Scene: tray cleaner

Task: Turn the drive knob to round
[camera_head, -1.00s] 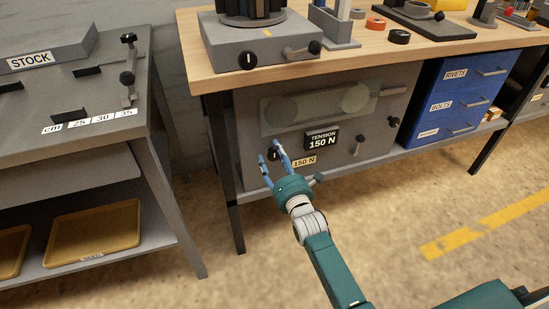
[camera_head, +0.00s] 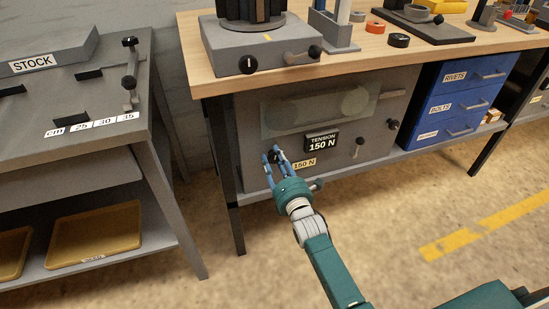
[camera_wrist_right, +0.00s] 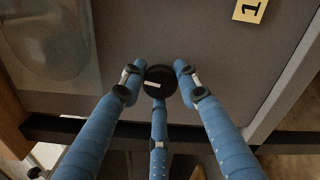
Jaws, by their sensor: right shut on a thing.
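A black knob (camera_head: 274,156) sits at the lower left of the grey cabinet front under the workbench. In the right wrist view the knob (camera_wrist_right: 160,80) has a short white mark that lies nearly level. My right gripper (camera_head: 275,155), with blue fingers, is closed around this knob, fingers on both sides and one below. No drive or round lettering is readable near it. Another black knob (camera_head: 249,64) with an upright white mark is on the grey box on the bench top. My left gripper is not in view.
A small lever (camera_head: 358,147) is to the right. Blue drawers (camera_head: 455,95) stand further right. A stock table (camera_head: 75,125) is at left. The floor in front is clear.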

